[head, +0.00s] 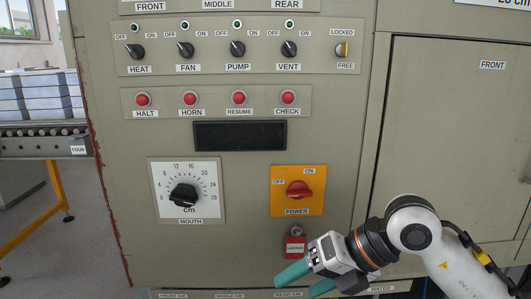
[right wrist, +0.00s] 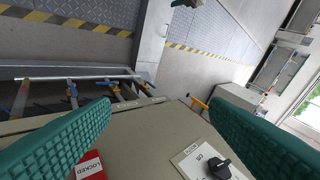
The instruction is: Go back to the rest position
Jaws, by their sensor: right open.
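My right gripper (head: 308,283) is at the bottom of the head view, in front of the panel just below the red lock tag (head: 295,246). Its two teal fingers stand apart, and nothing shows between them. In the right wrist view the open fingers (right wrist: 148,104) frame the panel's lower part. The red tag, reading LOCKED, shows beside the left finger (right wrist: 90,168). My left gripper does not show in the head view.
The control panel stands close ahead, with the red POWER knob (head: 299,190), the black MOUTH dial (head: 184,195), red buttons and black switches. A closed FRONT door (head: 460,140) is right. A roller conveyor (head: 40,140) is left. Pipes with blue-handled valves (right wrist: 72,92) run below.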

